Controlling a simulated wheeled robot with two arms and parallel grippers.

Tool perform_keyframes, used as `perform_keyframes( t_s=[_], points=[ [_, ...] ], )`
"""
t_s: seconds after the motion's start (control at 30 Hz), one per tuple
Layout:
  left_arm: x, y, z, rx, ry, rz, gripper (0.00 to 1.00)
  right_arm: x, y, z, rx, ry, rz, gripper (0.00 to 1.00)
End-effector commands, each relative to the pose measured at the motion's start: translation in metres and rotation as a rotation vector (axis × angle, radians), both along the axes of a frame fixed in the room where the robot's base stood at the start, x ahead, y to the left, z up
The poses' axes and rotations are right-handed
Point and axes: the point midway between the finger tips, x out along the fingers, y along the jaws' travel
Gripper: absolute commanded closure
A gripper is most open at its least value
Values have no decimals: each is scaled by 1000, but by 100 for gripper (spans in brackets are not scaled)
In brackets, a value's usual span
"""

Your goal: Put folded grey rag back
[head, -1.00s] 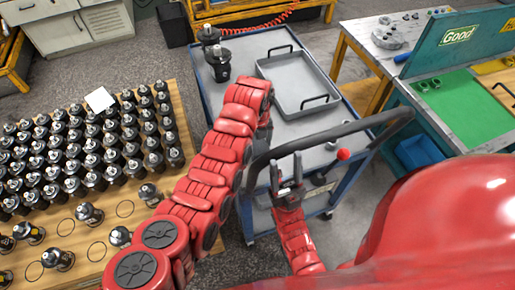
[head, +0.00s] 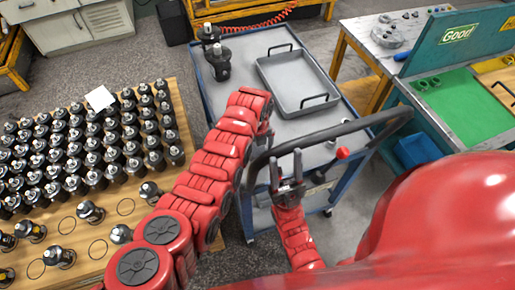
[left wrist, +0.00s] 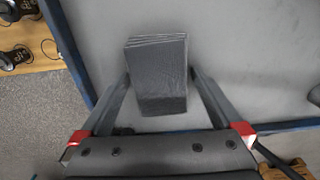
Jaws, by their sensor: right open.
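The folded grey rag (left wrist: 158,78) is a dark, layered block in the left wrist view. It sits between the fingers of my left gripper (left wrist: 160,76), whose tips are at its two sides, shut on it. Behind it is the grey top of the blue-edged cart (left wrist: 255,65). I cannot tell whether the rag touches that top. In the head view my left arm reaches over the cart's near left side and hides the rag and left gripper. My right gripper (head: 287,178) is open and empty at the cart's black handle.
The cart carries a grey tray (head: 298,82) and black motor parts (head: 218,62) at its far left. A wooden table (head: 75,215) full of black parts stands left. A workbench with a green mat (head: 455,105) stands right. The cart handle (head: 330,130) curves across the near side.

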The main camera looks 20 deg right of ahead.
Motion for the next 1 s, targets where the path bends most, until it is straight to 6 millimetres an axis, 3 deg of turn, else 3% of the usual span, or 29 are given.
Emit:
perform_keyframes(
  t_s=[0.23,0.37,0.47,0.7,0.73,1.0],
  points=[
    [1,-1,7,-2,-3,0,0,0,0,1,0,0,0,50],
    [1,-1,20,-3,-3,0,0,0,0,-2,0,0,0,50],
    [2,0,36,-5,-5,2,0,0,0,-5,0,0,0,50],
    [2,-1,94,-6,-7,1,0,0,0,-21,0,0,0,50],
    [2,0,104,-4,-4,2,0,0,0,-14,0,0,0,50],
    [0,0,123,1,0,0,0,0,0,-3,0,0,0,50]
  ],
)
